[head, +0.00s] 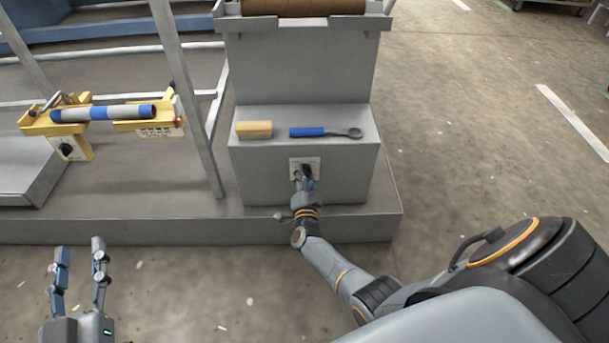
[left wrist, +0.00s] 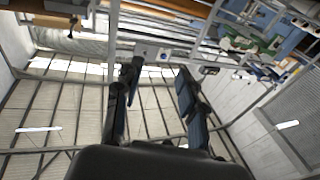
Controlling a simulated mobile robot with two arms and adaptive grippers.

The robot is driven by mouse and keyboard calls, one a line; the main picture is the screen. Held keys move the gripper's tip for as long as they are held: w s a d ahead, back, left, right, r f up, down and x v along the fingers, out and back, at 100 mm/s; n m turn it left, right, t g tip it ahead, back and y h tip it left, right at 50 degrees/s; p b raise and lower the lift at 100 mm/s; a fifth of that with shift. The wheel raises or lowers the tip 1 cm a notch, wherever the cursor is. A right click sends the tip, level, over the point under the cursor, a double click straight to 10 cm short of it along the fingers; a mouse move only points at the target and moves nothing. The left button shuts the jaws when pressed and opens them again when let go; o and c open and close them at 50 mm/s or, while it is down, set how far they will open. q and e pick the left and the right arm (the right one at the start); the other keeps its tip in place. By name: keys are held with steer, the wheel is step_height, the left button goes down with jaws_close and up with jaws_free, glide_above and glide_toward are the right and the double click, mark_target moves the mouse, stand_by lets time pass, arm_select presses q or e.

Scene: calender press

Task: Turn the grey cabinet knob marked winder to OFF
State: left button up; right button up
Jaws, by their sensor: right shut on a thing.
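The grey cabinet (head: 243,180) stands on a grey plinth at the centre of the head view. A dark knob (head: 306,170) sits on a light plate (head: 294,162) on its front face. My right gripper (head: 304,177) is at the plate with its fingers shut on the knob. The fingers and wrist cover part of the knob and plate, so the marking and the pointer cannot be read. My left gripper (head: 78,262) is open and empty at the lower left, well away from the cabinet. Its spread fingers also show in the left wrist view (left wrist: 158,95).
On the cabinet top lie a tan block (head: 254,129) and a blue-handled tool (head: 325,132). At left, a yellow fixture (head: 85,115) carries a blue and grey roll, with another dark knob (head: 67,150) below. A grey post (head: 190,100) stands left of the cabinet.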

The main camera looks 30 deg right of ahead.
arm_select(q)
steer(key=shift+f+g, duration=0.3)
steer(key=shift+f, duration=0.2)
arm_select(e)
steer(key=shift+f+n, duration=0.1)
steer(key=shift+n, duration=0.3)
steer(key=o, duration=1.2)
arm_select(q)
steer(key=shift+a+f, duration=0.1)
arm_select(e)
steer(key=v, duration=1.2)
steer(key=shift+a, duration=0.1)
steer(key=shift+w, duration=0.1)
